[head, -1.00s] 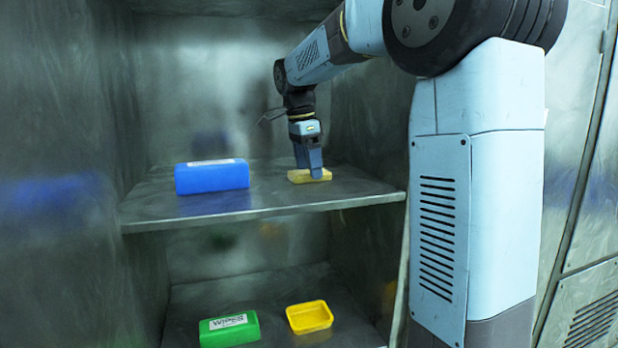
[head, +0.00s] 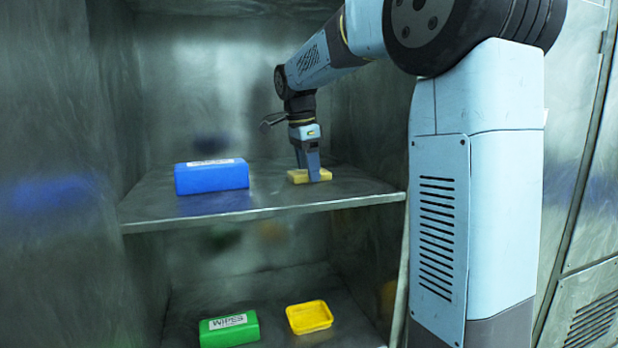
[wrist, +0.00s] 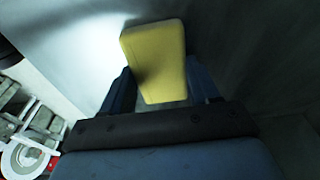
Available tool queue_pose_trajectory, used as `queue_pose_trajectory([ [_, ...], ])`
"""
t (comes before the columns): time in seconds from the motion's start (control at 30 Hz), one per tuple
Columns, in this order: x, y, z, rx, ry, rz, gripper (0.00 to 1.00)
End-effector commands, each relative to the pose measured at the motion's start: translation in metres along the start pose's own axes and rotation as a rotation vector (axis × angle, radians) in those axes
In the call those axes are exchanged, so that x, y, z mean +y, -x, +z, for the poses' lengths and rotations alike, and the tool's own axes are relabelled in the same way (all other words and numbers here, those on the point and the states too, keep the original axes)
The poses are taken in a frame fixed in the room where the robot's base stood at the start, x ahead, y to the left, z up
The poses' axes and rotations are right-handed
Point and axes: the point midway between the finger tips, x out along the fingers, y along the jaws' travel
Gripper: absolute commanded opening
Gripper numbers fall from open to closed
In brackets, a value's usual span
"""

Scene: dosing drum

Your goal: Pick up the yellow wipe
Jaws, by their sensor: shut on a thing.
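The yellow wipe (head: 325,176) is a pale yellow block lying flat on the upper shelf, right of the blue box. My gripper (head: 314,178) reaches down onto it from above and is shut on it. In the wrist view the yellow wipe (wrist: 158,60) sits between the two dark blue fingers of my gripper (wrist: 165,92), one finger at each side. In the head view the fingers hide part of the wipe. I see no clear gap between the wipe and the shelf.
The upper shelf (head: 260,203) also bears a blue box (head: 212,178) with a white label. On the lower level are a green wipes box (head: 229,329) and a yellow tray (head: 309,317). Metal cabinet walls stand close at both sides. Shelf room is free between blue box and wipe.

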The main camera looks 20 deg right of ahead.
Motion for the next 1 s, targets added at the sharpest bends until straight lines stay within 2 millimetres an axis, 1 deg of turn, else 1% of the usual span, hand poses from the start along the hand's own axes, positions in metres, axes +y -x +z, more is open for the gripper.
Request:
queue_pose_trajectory([
  [0.23,0.0,0.001,0.001,0.0,0.002,-0.001,0.32],
  [0.33,0.0,0.005,0.0,0.0,0.001,-0.002,0.32],
  [0.47,-0.001,0.021,-0.002,0.0,0.001,-0.003,0.32],
  [0.53,0.0,0.034,-0.003,0.0,0.001,-0.004,0.32],
  [0.67,0.023,0.059,-0.006,0.002,0.001,-0.006,0.32],
  [0.83,0.053,0.094,-0.01,0.0,0.0,-0.005,0.32],
  [1.0,0.09,0.109,-0.01,0.002,0.0,-0.003,0.32],
])
